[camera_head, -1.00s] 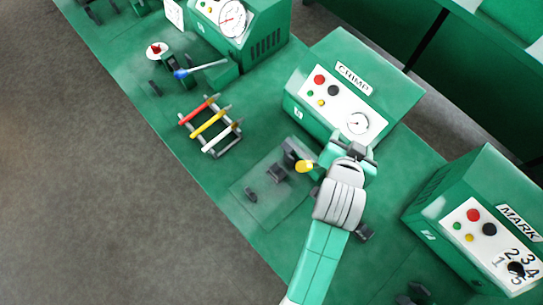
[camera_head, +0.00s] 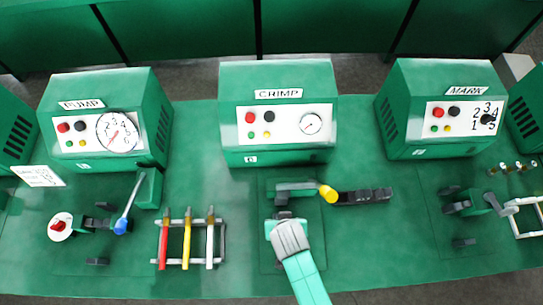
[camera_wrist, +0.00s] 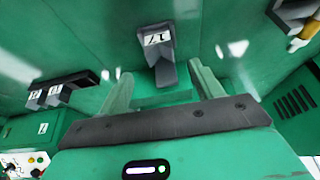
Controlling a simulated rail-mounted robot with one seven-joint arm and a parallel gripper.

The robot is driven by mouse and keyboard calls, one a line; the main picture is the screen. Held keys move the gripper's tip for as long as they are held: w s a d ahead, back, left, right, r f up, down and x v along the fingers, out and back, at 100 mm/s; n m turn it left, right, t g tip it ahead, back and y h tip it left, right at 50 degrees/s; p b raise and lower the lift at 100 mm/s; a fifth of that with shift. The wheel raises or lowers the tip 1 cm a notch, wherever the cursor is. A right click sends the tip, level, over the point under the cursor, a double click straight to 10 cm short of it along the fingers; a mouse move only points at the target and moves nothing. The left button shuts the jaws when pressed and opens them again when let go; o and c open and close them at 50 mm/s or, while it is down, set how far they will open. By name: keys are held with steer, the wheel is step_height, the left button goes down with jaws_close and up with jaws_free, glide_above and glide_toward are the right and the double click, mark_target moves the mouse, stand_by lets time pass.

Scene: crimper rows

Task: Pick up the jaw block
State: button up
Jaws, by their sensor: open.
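A dark grey jaw block (camera_wrist: 160,48) with a white label reading 17 shows in the wrist view, ahead of my gripper (camera_wrist: 161,75). The two pale green fingers are open and apart, one on each side of the block's narrow lower part in the picture. I cannot tell whether the block is between the fingertips or still beyond them. In the head view my gripper (camera_head: 287,228) is over the crimp station, in front of the CRIMP machine (camera_head: 278,120), and covers much of what lies beneath it.
A stand with red, yellow and white rods (camera_head: 187,240) is to the left. PUMP (camera_head: 105,115) and MARK (camera_head: 440,110) machines flank the station. The bench front is clear.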

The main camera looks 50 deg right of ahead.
steer(key=shift+x, duration=1.25)
steer(key=x, duration=0.5)
steer(key=shift+w+d+r+b, duration=0.1)
steer(key=shift+b, duration=0.3)
steer(key=shift+c, duration=0.4)
